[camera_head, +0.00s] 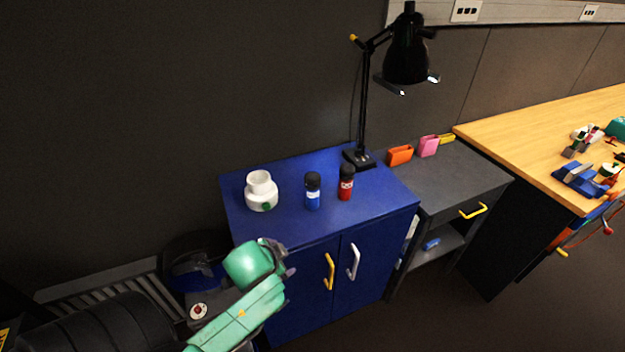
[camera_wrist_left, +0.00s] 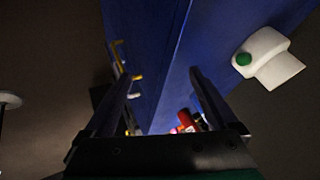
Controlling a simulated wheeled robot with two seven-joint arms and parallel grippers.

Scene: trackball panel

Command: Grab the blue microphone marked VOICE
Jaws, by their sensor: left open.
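The blue microphone (camera_head: 313,192), a short upright cylinder with a black top and a white marking too small to read, stands on the blue cabinet top (camera_head: 385,197). A red microphone (camera_head: 346,184) of like shape stands just to its right. My left gripper (camera_head: 286,262) is in front of the cabinet's left front edge, below and left of the blue microphone and apart from it. In the left wrist view its two fingers (camera_wrist_left: 160,78) are spread with nothing held. The red microphone (camera_wrist_left: 186,122) shows there beside a finger; the blue one is not clearly visible.
A white jar (camera_head: 261,191) with a green spot stands left of the microphones. A black desk lamp (camera_head: 363,110) stands behind them. The cabinet front has yellow (camera_head: 329,271) and white (camera_head: 353,262) handles. A grey cart (camera_head: 455,178) adjoins on the right.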

